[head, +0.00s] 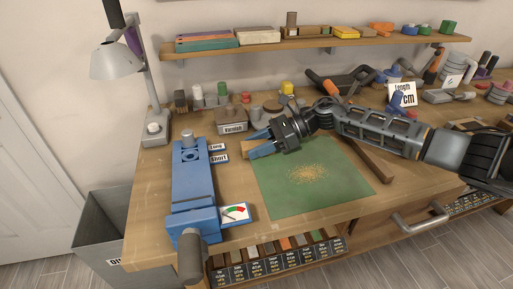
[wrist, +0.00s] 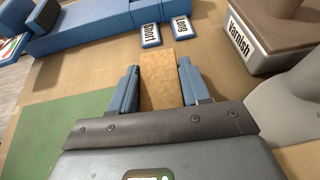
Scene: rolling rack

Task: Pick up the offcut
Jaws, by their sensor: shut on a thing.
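The offcut (wrist: 160,80), a tan rectangular wood block, lies between the two blue fingers of my gripper (wrist: 157,68) in the wrist view. The fingers are shut on its two long sides, and its far end reaches past the fingertips toward the Short and Long labels. In the head view the offcut (head: 246,147) shows only in part between the fingers of my gripper (head: 250,149), near the back left corner of the green mat. Whether it touches the bench is hard to tell.
The blue measuring device (head: 193,185) stands left, with Long and Short pads (head: 218,152) beside it. The Varnish block (head: 232,122) is close behind. A green mat (head: 330,195) with sawdust lies in front. A wooden strip (head: 372,160) lies right. A grey bin (head: 105,215) stands left.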

